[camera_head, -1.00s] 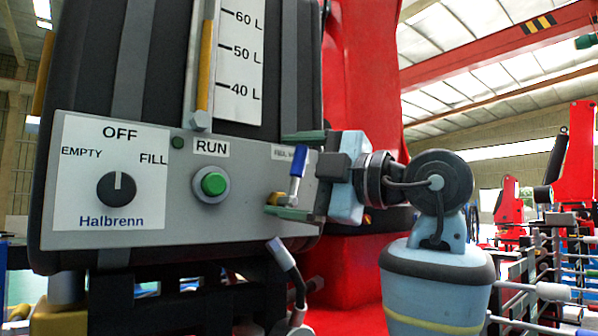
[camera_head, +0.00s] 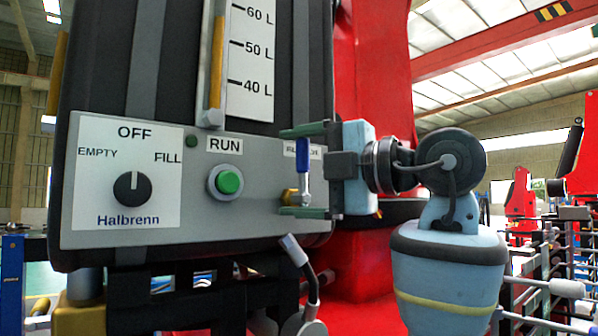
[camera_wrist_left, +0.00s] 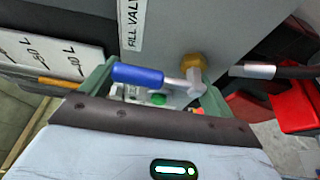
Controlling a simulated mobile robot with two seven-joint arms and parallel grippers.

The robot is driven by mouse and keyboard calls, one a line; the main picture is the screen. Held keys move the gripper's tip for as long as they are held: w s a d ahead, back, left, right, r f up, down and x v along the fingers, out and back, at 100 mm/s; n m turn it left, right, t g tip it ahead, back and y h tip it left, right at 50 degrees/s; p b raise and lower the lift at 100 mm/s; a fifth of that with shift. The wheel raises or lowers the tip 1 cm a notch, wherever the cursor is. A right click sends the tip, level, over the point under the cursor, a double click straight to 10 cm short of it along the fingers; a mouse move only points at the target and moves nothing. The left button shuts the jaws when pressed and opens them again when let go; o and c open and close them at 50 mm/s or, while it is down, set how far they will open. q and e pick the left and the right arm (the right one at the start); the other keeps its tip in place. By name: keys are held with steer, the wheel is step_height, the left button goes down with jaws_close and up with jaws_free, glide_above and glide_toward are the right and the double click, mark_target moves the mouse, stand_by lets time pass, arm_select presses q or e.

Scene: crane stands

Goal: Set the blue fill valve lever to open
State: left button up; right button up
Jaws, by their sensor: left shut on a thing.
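The blue fill valve lever (camera_head: 303,153) stands nearly upright on the right end of the grey control panel, blue grip at the top. Its metal arm runs down to a brass valve body (camera_head: 290,196). My left gripper (camera_head: 290,172) has one green finger above the lever and one below it, shut on the lever along its length. In the left wrist view the blue lever (camera_wrist_left: 138,75) lies across between the green fingers, beside the brass fitting (camera_wrist_left: 194,65). The "FILL VALVE" label (camera_wrist_left: 131,22) shows there; in the head view a finger partly covers it. My right gripper is out of view.
The grey panel (camera_head: 200,233) carries a black selector knob (camera_head: 132,188) pointing to OFF and a green RUN button (camera_head: 228,181). A grey-tipped hose (camera_head: 300,262) hangs just below the lever. A red crane structure (camera_head: 372,70) stands behind.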

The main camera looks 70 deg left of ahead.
arm_select(q)
steer(key=o, duration=1.2)
steer(key=shift+c, duration=0.2)
steer(key=shift+d, duration=0.1)
steer(key=v, duration=0.7)
steer(key=shift+w+d+b, duration=0.2)
steer(key=shift+d+b, duration=0.05)
steer(key=shift+b, duration=0.05)
